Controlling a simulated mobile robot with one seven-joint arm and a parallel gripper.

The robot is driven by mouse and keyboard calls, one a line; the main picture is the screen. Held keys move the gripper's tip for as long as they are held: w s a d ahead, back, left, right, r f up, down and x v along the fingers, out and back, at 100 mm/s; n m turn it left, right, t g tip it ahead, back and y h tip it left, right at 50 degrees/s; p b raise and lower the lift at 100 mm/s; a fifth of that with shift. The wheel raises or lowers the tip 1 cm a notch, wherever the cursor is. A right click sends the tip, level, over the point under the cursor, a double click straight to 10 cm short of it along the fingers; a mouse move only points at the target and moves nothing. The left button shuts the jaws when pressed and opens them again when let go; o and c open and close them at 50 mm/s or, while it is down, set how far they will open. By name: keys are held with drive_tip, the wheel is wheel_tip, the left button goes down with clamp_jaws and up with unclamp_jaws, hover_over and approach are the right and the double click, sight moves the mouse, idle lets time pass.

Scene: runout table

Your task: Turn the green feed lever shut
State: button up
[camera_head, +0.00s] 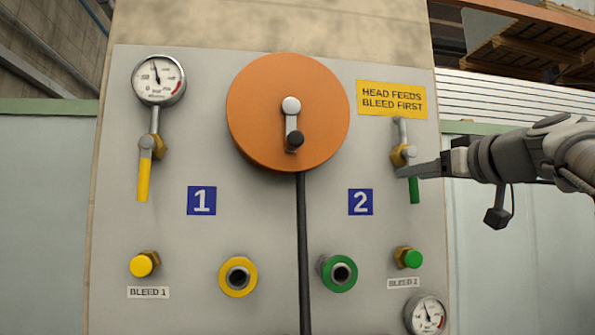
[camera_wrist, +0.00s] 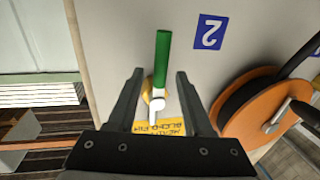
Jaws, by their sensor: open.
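The green feed lever (camera_head: 414,190) hangs straight down from a brass valve (camera_head: 400,154) on the right side of the panel, in line with the grey pipe above it. My gripper (camera_head: 406,170) reaches in from the right at the height of the lever's upper part and hides some of it. In the wrist view, which is turned upside down, the green lever (camera_wrist: 163,60) shows between the two spread fingers of my gripper (camera_wrist: 160,76), with a gap on either side. My gripper is open and holds nothing. I cannot tell whether a finger touches the lever.
A yellow lever (camera_head: 143,180) hangs down at the left. An orange reel (camera_head: 262,115) with a crank and black hose stands out mid-panel. The green bleed knob (camera_head: 413,259) and a gauge (camera_head: 427,314) are below the green lever. A yellow sign (camera_head: 391,99) is above.

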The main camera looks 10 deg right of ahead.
drive_tip(key=shift+x, duration=1)
clamp_jaws()
idle(0.8)
